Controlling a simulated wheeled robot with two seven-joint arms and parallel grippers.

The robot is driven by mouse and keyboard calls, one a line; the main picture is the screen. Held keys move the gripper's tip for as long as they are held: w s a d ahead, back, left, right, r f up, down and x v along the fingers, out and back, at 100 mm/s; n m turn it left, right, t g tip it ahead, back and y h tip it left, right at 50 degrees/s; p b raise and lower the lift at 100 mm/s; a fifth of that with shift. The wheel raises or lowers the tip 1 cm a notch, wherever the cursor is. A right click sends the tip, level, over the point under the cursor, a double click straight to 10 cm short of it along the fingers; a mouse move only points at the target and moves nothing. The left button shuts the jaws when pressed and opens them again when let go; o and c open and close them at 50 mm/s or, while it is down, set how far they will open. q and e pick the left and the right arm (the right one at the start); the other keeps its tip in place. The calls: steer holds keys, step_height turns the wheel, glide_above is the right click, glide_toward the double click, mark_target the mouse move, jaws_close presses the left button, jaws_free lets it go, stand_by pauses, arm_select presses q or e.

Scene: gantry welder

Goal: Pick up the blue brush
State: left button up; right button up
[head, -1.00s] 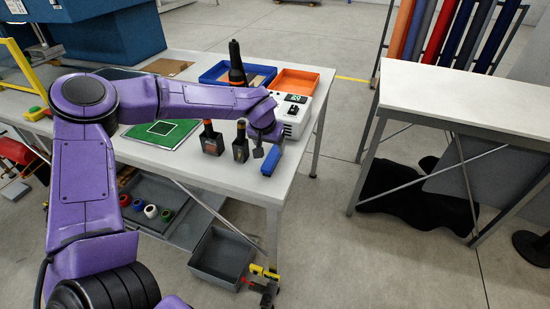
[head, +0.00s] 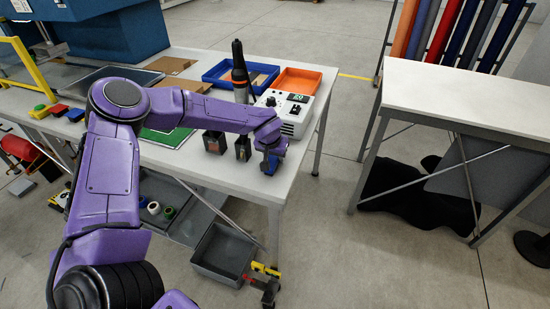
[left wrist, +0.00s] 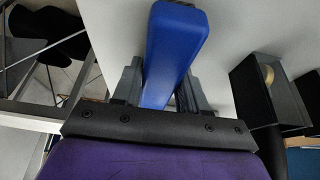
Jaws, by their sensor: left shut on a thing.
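The blue brush (head: 268,165) is at the front right corner of the white workbench (head: 240,188). My left gripper (head: 271,153) is over it, pointing down, with its jaws shut on the brush. In the left wrist view the brush's blue body (left wrist: 172,58) sits between the two dark fingers (left wrist: 158,88). Whether the brush still touches the bench I cannot tell. My right gripper is in neither view.
Two dark holders (head: 213,143) stand just left of the brush. Behind are a white device with a display (head: 293,112), a blue tray (head: 217,74) and an orange tray (head: 298,77). Floor to the right is clear up to another table (head: 460,108).

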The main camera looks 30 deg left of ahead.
arm_select(q)
steer(key=shift+r+b, duration=0.7)
steer(key=shift+r, duration=0.7)
steer(key=s+r, duration=0.1)
steer(key=r, duration=0.1)
steer(key=s+d+r, duration=0.1)
steer(key=s+r, duration=0.3)
steer(key=shift+s+d+r+b, duration=0.15)
steer(key=shift+d+r+b, duration=0.15)
steer(key=shift+d+b, duration=0.1)
steer(key=s+d+r+b, duration=0.1)
steer(key=s+d+r, duration=0.1)
steer(key=s, duration=0.6)
steer(key=shift+d+r, duration=0.2)
steer(key=shift+r, duration=0.65)
